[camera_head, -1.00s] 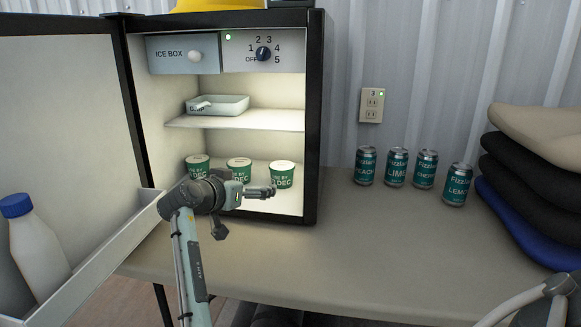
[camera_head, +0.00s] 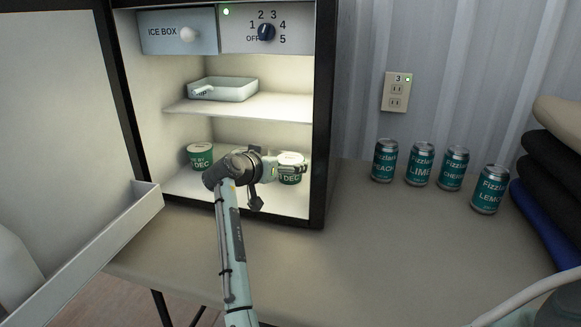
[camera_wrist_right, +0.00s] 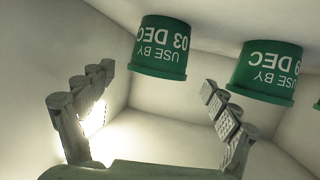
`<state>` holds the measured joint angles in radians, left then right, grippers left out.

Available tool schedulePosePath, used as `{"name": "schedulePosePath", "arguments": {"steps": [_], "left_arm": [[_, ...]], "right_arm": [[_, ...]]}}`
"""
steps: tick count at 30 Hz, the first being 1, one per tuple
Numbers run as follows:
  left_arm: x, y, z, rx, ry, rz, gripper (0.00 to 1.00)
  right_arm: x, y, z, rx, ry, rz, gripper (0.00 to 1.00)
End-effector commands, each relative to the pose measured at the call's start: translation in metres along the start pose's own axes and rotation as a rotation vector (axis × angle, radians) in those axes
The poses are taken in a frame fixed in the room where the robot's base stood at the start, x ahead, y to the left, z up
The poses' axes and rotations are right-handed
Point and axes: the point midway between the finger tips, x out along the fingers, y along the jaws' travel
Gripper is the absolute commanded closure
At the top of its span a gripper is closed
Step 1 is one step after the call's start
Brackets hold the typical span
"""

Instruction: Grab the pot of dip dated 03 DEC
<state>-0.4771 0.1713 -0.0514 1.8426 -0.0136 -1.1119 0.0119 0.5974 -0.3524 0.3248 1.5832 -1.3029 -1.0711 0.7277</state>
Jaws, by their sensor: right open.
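The pot of dip reading USE BY 03 DEC (camera_wrist_right: 162,47) is green with white print and appears upside down in the right wrist view. It seems to be the rightmost pot (camera_head: 291,179) on the fridge floor in the head view, partly covered by my gripper. My right gripper (camera_head: 298,169) is open and empty in front of it. In the wrist view, the open fingers (camera_wrist_right: 157,85) are spread to either side of the 03 DEC pot's line, with the pot beyond the tips. My left gripper is not in view.
Another pot (camera_head: 200,156) stands at left in the fridge. A tray (camera_head: 222,90) sits on the shelf above. The fridge's right wall (camera_head: 322,120) is close. Several cans (camera_head: 420,164) stand outside.

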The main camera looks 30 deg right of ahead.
Motion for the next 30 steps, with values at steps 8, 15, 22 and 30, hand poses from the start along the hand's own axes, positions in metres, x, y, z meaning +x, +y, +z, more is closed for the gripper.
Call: {"name": "schedulePosePath", "arguments": {"steps": [8,15,22,30], "left_arm": [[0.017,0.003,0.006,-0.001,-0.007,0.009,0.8],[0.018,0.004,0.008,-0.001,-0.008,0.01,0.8],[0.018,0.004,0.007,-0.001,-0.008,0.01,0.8],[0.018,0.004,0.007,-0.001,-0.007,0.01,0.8]], "right_arm": [[0.037,0.003,0.001,-0.001,0.0,0.001,0.11],[0.04,0.003,0.001,0.0,0.0,0.001,0.11],[0.039,0.003,0.001,-0.001,0.0,0.001,0.36],[0.039,0.003,0.001,-0.001,0.0,0.001,0.7]]}}
